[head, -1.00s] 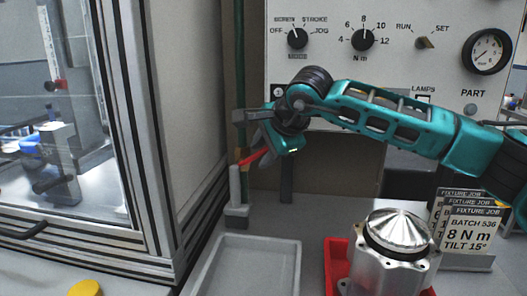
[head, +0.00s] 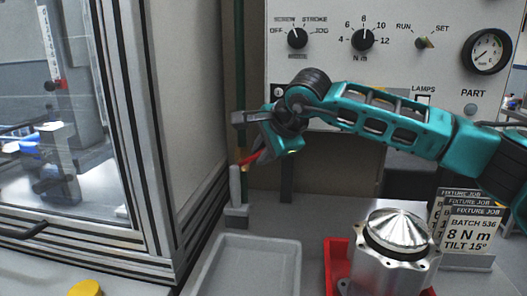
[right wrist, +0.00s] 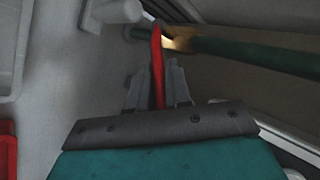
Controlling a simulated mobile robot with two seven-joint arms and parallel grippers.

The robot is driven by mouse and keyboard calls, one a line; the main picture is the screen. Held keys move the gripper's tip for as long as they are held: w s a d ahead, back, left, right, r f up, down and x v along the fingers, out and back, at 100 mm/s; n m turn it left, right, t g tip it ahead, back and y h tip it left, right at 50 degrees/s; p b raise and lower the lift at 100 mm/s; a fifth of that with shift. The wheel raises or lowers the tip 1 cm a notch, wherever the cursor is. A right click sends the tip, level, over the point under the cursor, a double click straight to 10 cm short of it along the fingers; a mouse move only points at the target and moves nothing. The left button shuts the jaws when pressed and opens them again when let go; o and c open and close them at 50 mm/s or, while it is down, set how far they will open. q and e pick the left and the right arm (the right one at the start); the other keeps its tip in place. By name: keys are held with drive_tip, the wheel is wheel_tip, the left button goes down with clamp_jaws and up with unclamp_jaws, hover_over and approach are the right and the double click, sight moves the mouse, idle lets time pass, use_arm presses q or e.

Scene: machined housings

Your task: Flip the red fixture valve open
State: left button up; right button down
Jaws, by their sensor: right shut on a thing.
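The red valve lever (head: 250,158) sticks out from a brass valve body on a green vertical pipe (head: 240,90), left of centre in the head view. In the right wrist view the red lever (right wrist: 157,60) runs between the two fingers, with the brass valve body (right wrist: 178,40) just beyond its end. My right gripper (head: 262,153) is shut on the lever; in the right wrist view its fingers (right wrist: 158,90) lie on both sides of it. In the head view the gripper hides part of the lever. My left gripper is not in view.
A grey post (head: 235,190) stands below the valve. A grey tray (head: 250,240) lies in front, with a metal housing (head: 393,260) in a red tray (head: 334,260) to its right. A glazed cabinet (head: 150,200) stands close on the left. The control panel (head: 390,65) is behind my arm.

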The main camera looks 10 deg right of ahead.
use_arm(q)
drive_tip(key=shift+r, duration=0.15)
use_arm(e)
drive_tip(key=shift+r, duration=0.15)
